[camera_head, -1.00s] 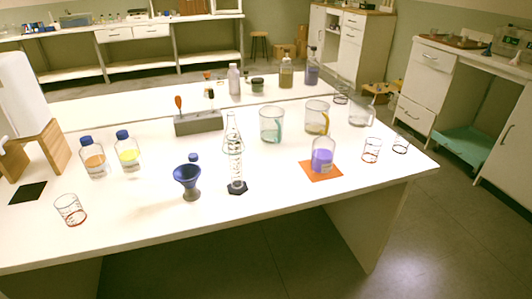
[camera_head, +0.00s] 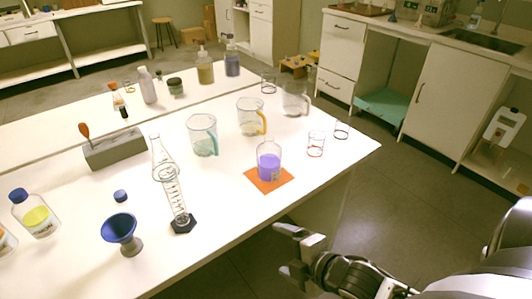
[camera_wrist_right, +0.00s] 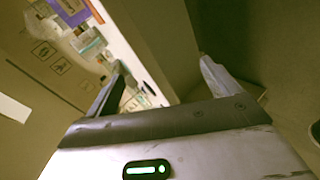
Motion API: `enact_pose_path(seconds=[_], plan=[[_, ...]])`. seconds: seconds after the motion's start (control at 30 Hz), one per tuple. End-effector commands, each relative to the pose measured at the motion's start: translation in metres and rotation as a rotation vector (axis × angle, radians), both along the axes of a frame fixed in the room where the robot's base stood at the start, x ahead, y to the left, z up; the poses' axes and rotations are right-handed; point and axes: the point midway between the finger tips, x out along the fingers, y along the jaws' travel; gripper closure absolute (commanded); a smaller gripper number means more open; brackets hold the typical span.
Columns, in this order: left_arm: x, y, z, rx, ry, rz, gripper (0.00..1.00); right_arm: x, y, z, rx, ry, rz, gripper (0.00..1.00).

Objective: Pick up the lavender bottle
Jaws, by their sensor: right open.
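A clear container with purple liquid (camera_head: 269,166) stands upright on an orange mat (camera_head: 254,184) near the table's right front edge. A capped bottle with darker purple liquid (camera_head: 232,64) stands in the back row; I cannot tell by label which is lavender. My right gripper (camera_head: 286,252) is open and empty, off the front of the table, below and right of the orange mat. In the right wrist view its fingers (camera_wrist_right: 160,88) are apart with nothing between them. My left gripper is not in view.
An amber bottle (camera_head: 205,68) stands left of the back purple one.

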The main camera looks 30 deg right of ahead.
Motion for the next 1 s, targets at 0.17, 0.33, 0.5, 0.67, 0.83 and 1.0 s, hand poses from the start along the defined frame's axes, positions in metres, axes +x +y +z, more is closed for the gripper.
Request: enact_pose_path(seconds=[0.17, 0.33, 0.5, 0.67, 0.83, 1.0], plan=[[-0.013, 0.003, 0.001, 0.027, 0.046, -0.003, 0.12, 0.034, -0.063, 0.054, -0.761, -0.175, 0.380, 0.12], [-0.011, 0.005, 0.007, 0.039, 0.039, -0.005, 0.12, 0.059, -0.100, 0.094, -1.303, -0.273, 0.627, 0.12], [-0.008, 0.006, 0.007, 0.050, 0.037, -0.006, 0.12, 0.072, -0.114, 0.114, -1.568, -0.315, 0.741, 0.12], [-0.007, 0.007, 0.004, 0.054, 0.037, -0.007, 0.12, 0.086, -0.116, 0.112, -1.620, -0.322, 0.759, 0.12], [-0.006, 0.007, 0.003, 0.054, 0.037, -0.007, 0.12, 0.114, -0.114, 0.101, -1.615, -0.320, 0.756, 0.12], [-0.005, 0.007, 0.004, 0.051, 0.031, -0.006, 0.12, 0.144, -0.111, 0.088, -1.615, -0.321, 0.756, 0.12]])
